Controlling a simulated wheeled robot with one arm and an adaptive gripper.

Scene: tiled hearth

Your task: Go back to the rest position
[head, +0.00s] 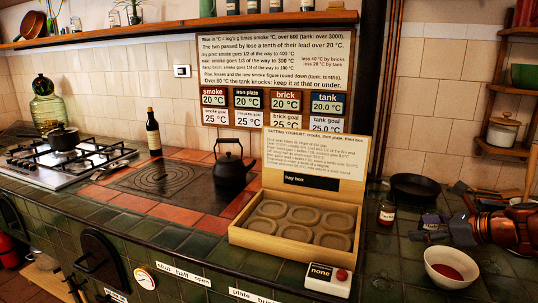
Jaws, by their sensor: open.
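My gripper (424,228) is at the right side of the green tiled counter, pointing left with its fingers apart and nothing seen between them. My copper-coloured arm reaches in from the right edge. The gripper is to the right of the open hay box (240,236), beside a small dark jar with a pale label (386,212) and behind a white bowl of red contents (436,274). I cannot tell whether it touches the counter.
A dark bottle (153,134) stands behind the plate. A black pan (415,187) lies behind my gripper. A box with a red button (343,275) sits at the front edge. Shelves (500,137) stand at right.

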